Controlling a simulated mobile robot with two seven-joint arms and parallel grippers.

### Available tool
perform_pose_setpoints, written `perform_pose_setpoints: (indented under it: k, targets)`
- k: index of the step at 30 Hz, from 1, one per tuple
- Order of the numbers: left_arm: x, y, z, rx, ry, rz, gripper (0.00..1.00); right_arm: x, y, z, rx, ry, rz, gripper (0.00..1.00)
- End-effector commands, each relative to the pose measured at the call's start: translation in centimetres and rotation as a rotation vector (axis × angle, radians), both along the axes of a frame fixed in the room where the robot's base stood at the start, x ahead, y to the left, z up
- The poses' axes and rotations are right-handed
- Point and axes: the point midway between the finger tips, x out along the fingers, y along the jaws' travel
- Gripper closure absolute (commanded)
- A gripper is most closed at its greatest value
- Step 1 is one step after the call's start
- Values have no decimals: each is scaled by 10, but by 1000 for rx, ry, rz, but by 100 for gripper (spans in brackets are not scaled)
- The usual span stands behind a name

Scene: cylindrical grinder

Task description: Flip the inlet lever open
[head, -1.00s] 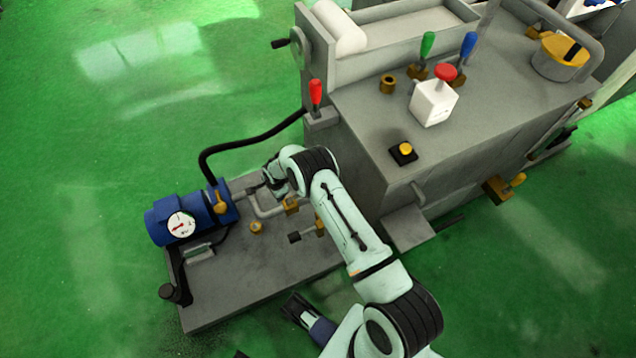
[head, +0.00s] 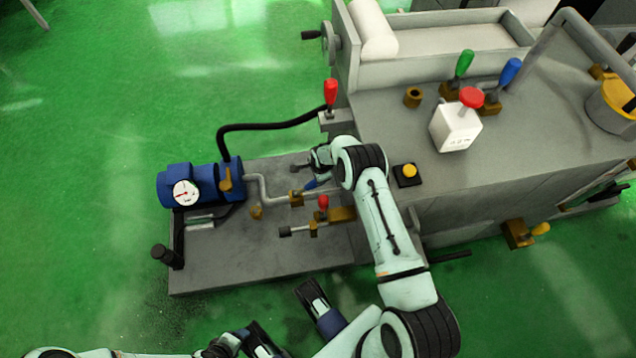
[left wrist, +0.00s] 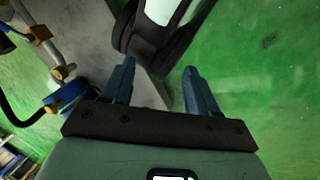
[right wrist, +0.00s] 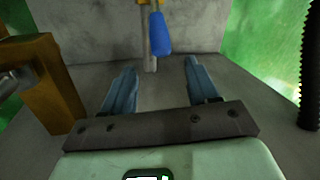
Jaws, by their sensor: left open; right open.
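A lever with a blue handle (right wrist: 160,33) stands ahead of my right gripper (right wrist: 157,78) in the right wrist view, a little beyond and above its fingertips. My right gripper is open, with nothing between its fingers. In the head view it shows (head: 317,163) over the plate behind the pipe and valves, partly hidden by its arm. A red-handled lever (head: 323,203) stands on the brass valve nearer to me. No label shows which one is the inlet lever. My left gripper (left wrist: 157,75) is open and empty, low in the head view.
A blue pump (head: 212,184) with a white gauge sits on the grey base plate (head: 235,255). A black hose (head: 270,126) curves up to the grey machine (head: 390,125). A brass block (right wrist: 52,85) stands close on the left in the right wrist view. My right arm is ahead of my left gripper.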

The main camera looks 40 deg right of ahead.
Motion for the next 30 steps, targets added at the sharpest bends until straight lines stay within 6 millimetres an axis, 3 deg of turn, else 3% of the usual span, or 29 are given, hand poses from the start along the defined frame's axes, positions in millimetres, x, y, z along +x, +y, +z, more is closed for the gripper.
perform_pose_setpoints:
  k: [14, 21, 30]
  targets:
    - [58, 34, -57, 83, -144, 70, 41, 21, -7, -103, 2, 3, -3, 41]
    - [32, 37, -76, 81, -58, 69, 41, 26, -8, -117, 1, 2, -2, 41]
    - [24, 38, -80, 80, -34, 69, 41, 27, -9, -120, 1, 1, -2, 41]
